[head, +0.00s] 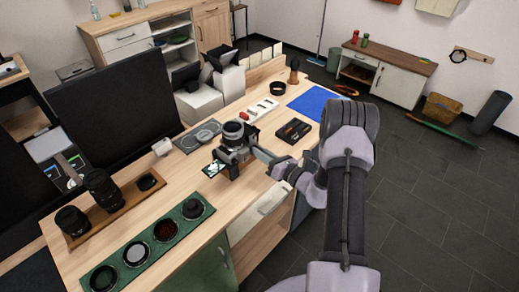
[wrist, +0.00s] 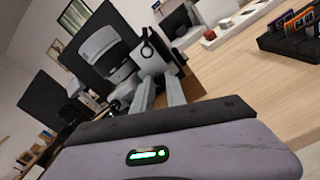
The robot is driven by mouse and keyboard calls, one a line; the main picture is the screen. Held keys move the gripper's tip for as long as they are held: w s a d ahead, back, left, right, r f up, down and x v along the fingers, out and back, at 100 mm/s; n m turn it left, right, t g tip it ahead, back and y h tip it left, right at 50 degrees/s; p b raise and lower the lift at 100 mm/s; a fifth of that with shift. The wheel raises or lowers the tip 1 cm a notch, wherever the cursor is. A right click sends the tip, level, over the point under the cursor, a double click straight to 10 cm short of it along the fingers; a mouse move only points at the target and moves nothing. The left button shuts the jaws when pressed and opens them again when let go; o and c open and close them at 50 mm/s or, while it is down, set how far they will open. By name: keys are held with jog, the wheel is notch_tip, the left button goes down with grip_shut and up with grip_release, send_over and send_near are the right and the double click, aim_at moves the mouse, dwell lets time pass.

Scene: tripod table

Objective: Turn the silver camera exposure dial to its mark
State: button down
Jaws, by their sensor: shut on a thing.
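The camera (head: 233,132), dark with silver-grey parts, stands on the wooden table in the head view. It fills the middle of the wrist view (wrist: 108,42), tilted by the angle of the view. My gripper (head: 252,152) reaches it from the right. In the wrist view my two grey fingers (wrist: 158,82) run up against the camera's side and are shut on the silver dial. The dial is mostly hidden between the fingertips, and its mark cannot be made out.
A grey tray (head: 198,136) lies behind the camera, and a black case (head: 293,130) lies to its right. Lenses (head: 102,187) stand at left, near a green mat (head: 122,272) with several round filters. A dark monitor (head: 115,108) stands behind. A blue mat (head: 314,103) lies at the far right.

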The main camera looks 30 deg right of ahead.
jog(key=shift+m+p, duration=0.3)
jog(key=shift+m, duration=0.5)
jog(key=c, duration=1.6)
grip_release()
jog(key=shift+s, duration=0.1)
jog(key=p+v, duration=0.3)
jog(key=v, duration=1.4)
jog(key=shift+s, duration=0.1)
